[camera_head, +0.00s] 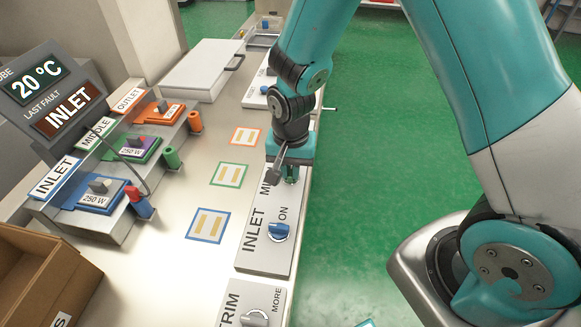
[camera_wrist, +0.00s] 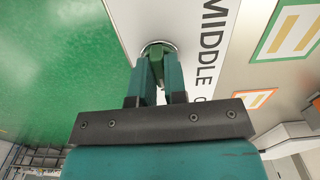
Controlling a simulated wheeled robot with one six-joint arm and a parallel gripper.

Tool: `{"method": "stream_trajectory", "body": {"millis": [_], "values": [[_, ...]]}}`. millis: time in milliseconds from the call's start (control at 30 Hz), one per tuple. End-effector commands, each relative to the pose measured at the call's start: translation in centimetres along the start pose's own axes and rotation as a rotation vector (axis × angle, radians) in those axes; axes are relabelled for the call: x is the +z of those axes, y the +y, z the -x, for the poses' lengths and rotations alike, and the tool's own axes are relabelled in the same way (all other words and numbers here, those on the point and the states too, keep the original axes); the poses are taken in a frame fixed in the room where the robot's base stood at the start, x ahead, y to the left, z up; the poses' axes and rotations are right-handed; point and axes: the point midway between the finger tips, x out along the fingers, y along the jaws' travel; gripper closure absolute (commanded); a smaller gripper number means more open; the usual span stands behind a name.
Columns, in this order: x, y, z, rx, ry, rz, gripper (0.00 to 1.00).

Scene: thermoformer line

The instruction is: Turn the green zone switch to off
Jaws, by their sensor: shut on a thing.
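The green zone switch (camera_wrist: 156,52) is a round knob on the grey panel beside the word MIDDLE, seen in the wrist view. My gripper (camera_wrist: 160,72) is shut on it, with a finger on each side of the green grip. In the head view my gripper (camera_head: 291,172) points down onto the switch panel (camera_head: 262,262). The green knob is mostly hidden there behind the gripper. Its pointing direction and its ON and OFF marks are not clearly visible.
The blue INLET knob (camera_head: 278,231) sits nearer on the same panel, by the word ON. A TRIM knob (camera_head: 256,318) is at the bottom. Colored square mats (camera_head: 208,225) lie left of the panel. A brown box (camera_head: 45,280) stands at lower left; green floor lies right.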

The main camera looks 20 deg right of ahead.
Motion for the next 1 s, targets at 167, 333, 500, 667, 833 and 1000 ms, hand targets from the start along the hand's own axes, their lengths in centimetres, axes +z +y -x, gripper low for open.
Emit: {"method": "stream_trajectory", "body": {"millis": [167, 333, 500, 667, 833, 1000], "values": [[-0.01, 0.0, 0.03, 0.0, 0.0, 0.087, 1.0], [-0.02, -0.01, 0.03, 0.0, 0.0, 0.224, 1.0], [-0.02, -0.01, 0.04, 0.0, 0.0, 0.384, 1.0], [-0.03, -0.01, 0.06, 0.0, 0.0, 0.537, 1.0], [-0.04, -0.02, 0.08, 0.0, 0.001, 0.698, 1.0], [-0.05, -0.03, 0.09, 0.0, 0.001, 0.859, 1.0]]}}
